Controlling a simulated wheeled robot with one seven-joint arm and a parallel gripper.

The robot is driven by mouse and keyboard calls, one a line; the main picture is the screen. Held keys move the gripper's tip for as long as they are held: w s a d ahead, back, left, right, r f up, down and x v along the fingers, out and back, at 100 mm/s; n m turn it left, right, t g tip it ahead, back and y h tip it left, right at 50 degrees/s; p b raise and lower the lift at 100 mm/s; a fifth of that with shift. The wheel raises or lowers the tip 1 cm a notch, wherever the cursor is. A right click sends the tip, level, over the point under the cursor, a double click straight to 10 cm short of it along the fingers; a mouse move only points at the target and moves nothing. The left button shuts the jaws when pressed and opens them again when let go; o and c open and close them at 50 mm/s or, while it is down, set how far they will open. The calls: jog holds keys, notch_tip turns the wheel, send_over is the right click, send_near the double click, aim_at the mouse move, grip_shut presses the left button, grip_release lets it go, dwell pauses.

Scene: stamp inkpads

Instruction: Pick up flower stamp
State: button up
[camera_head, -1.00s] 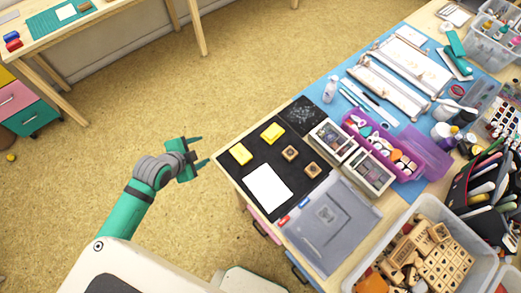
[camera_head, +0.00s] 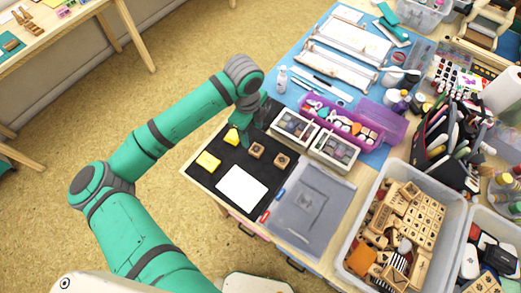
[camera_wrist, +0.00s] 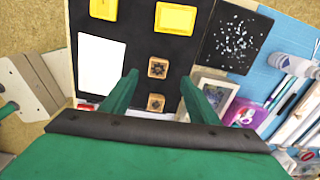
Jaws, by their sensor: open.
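Two small wooden stamps with dark designs sit on the black mat (camera_head: 222,180). One stamp (camera_head: 256,150) is nearer the yellow inkpads; the other (camera_head: 281,162) is nearer the clear case. In the wrist view, the first stamp (camera_wrist: 157,68) lies just beyond my fingertips, and the second (camera_wrist: 155,102) appears between the fingers. Both designs look rounded; I cannot tell surely which is the flower. My gripper (camera_wrist: 159,82) is open and empty above the mat. In the head view, my gripper (camera_head: 243,122) is partly hidden by my wrist, near the back of the mat.
Two yellow inkpads (camera_head: 207,161) (camera_head: 232,137) and a white paper (camera_head: 242,190) lie on the mat. A clear case (camera_head: 308,208), palette boxes (camera_head: 333,149) and a purple tray (camera_head: 380,125) stand close by. A bin of stamps (camera_head: 356,234) is at the right.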

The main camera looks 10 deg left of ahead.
aim_at(258, 150)
jog(key=f, duration=0.3)
jog(key=d+f, duration=0.1)
jog(key=f, duration=0.6)
jog(key=shift+s+d+f, duration=0.2)
jog(key=shift+d, duration=0.2)
jog(key=c, duration=1.1)
